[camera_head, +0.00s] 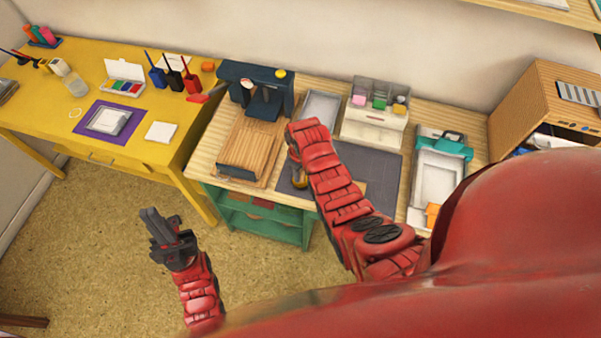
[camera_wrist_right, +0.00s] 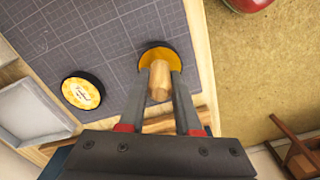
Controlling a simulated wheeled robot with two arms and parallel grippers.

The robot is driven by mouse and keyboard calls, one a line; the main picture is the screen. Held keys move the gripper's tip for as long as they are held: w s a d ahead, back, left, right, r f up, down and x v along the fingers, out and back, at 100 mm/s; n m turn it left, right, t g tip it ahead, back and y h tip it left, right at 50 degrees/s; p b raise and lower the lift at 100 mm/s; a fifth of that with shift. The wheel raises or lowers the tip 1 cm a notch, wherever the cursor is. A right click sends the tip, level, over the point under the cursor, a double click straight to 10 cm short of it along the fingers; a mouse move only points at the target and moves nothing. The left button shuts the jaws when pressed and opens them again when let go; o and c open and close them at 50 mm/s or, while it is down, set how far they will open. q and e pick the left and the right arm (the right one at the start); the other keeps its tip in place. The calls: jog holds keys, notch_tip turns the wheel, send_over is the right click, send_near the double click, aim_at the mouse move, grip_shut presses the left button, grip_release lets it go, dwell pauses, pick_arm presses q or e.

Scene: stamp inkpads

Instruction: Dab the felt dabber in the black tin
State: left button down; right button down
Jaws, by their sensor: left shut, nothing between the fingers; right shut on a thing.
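My right gripper (camera_wrist_right: 163,88) is shut on the wooden handle of the felt dabber (camera_wrist_right: 159,78). The handle points towards the wrist camera, and the dabber's felt end is hidden. Directly behind the handle is a round, black-rimmed disc with an orange-yellow face (camera_wrist_right: 152,54), at the dark mat's edge; I cannot tell whether the dabber touches it. A black round piece with a yellow printed label (camera_wrist_right: 82,91) lies on the mat, left of the handle. In the head view my right forearm largely hides this spot. My left gripper (camera_head: 151,217) is shut and empty, above the floor.
The dark gridded mat (camera_head: 379,167) covers the middle of the wooden bench. A dark press (camera_head: 254,92) stands left of it, a clear drawer box (camera_head: 376,112) behind, and a white tray (camera_head: 437,177) right. A yellow table (camera_head: 45,115) stands at the far left.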

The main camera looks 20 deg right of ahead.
aim_at(301, 171)
jog(key=shift+s, duration=0.1)
notch_tip(301, 171, up, 2)
jog(key=shift+p, duration=0.5)
jog(key=shift+r+p, duration=0.75)
jog(key=shift+r, duration=1.75)
jog(key=shift+w, duration=0.2)
jog(key=w+d+r+m+b, duration=0.3)
jog(key=w+d+r+b, duration=0.2)
jog(key=w+r+b, duration=0.5)
jog(key=a+r+m+b, duration=0.3)
jog(key=a+r+b, duration=0.2)
jog(key=r, duration=0.3)
jog(key=shift+r, duration=0.4)
